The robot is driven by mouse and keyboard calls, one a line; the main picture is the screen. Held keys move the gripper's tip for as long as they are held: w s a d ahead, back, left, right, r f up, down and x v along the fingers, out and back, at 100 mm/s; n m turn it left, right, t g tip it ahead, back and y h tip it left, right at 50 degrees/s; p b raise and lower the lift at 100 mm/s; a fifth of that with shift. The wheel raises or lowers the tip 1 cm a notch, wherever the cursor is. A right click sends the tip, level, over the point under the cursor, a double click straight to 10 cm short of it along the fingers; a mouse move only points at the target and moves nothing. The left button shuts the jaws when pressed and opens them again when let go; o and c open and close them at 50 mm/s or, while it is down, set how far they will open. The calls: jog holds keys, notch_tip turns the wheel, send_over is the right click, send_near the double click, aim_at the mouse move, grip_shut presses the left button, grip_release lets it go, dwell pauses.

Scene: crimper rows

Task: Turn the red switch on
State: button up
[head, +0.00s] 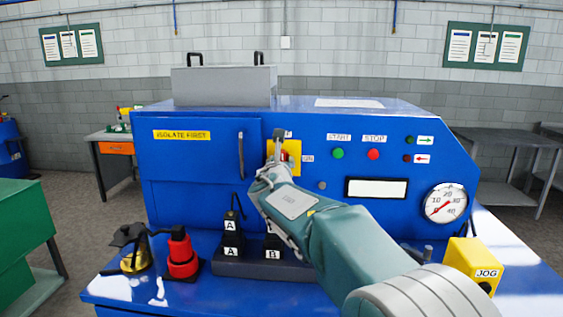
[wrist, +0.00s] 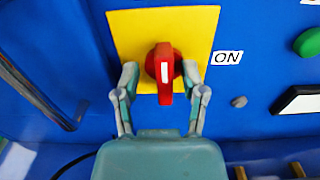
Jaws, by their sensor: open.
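The red switch (wrist: 164,68) is a rotary knob on a yellow plate (wrist: 191,22) on the front of the blue machine. Its handle with a white mark points straight up and down in the wrist view. An ON label (wrist: 227,58) sits to its right. My gripper (wrist: 165,85) is open, with one finger on each side of the knob's lower part; I cannot tell whether either finger touches it. In the head view my gripper (head: 277,150) covers much of the yellow plate (head: 295,147), and little of the switch shows.
A green START button (head: 338,153) and a red STOP button (head: 373,154) are to the right, above a white display (head: 377,188). A cabinet handle (head: 241,155) juts out at left. Below stand the A and B blocks (head: 265,266), a red bottle-like object (head: 181,255) and a yellow JOG box (head: 474,262).

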jog(key=shift+a, duration=0.2)
jog(key=shift+c, duration=0.3)
jog(key=shift+d, duration=0.2)
jog(key=c, duration=0.6)
jog(key=shift+d, duration=0.35)
grip_shut()
jog(key=shift+a, duration=0.15)
